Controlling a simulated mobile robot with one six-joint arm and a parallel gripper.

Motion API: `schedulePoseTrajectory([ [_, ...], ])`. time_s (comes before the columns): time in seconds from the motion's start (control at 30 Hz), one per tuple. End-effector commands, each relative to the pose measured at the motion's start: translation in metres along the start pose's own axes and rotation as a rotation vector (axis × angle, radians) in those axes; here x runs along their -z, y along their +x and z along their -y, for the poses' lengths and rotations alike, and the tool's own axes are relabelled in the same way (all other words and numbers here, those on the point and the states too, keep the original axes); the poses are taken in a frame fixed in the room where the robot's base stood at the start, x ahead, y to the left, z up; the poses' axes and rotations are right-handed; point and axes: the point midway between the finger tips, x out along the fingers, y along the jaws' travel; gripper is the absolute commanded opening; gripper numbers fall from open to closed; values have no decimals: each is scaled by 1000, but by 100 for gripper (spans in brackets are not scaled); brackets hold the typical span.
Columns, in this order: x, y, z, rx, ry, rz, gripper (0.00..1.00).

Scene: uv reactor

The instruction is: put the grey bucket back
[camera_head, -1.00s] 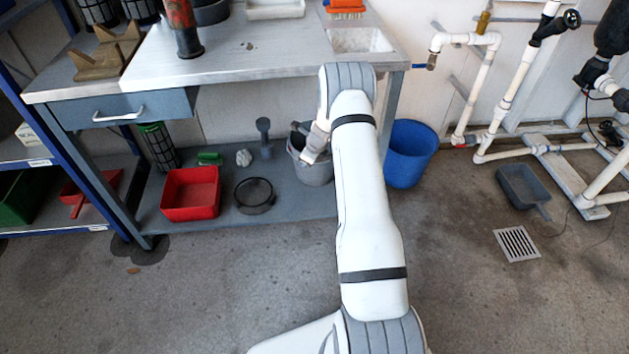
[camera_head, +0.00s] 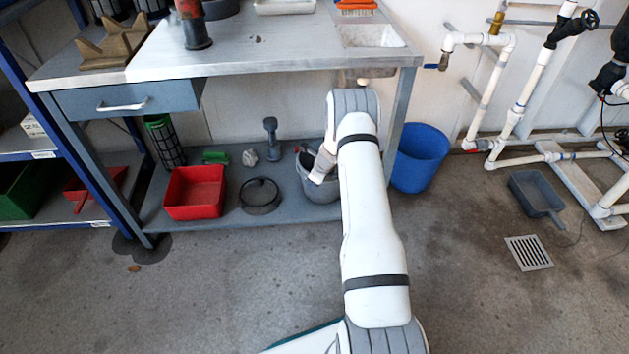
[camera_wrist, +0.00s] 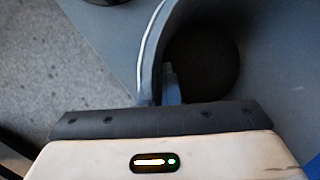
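The grey bucket (camera_head: 318,192) is at the right end of the workbench's lower shelf, partly behind my arm. It looks roughly upright, low over or on the shelf; contact with the shelf cannot be made out. My gripper (camera_head: 306,160) is at the bucket's rim, on the left side of its mouth. In the wrist view the bucket wall (camera_wrist: 152,55) runs between my fingertips (camera_wrist: 160,88), with the dark inside of the bucket to the right. My gripper is shut on this rim. Its fingers are mostly hidden in the head view.
A blue bin (camera_head: 420,158) stands on the floor right of the bench leg. On the lower shelf (camera_head: 235,217) are a red bin (camera_head: 195,192), a dark ring (camera_head: 259,196) and a grey stand (camera_head: 271,140).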

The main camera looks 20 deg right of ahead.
Motion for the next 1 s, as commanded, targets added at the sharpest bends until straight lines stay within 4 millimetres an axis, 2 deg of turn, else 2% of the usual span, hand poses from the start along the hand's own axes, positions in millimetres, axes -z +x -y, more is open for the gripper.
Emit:
schedulePoseTrajectory([
  [0.03,1,2,0,1,0,0,0],
  [0.3,1,2,0,0,1,0,23],
  [0.63,-1,-3,1,0,1,0,25],
  [0.77,-1,-23,2,2,2,0,25],
  [1.0,-1,-76,2,2,4,0,25],
])
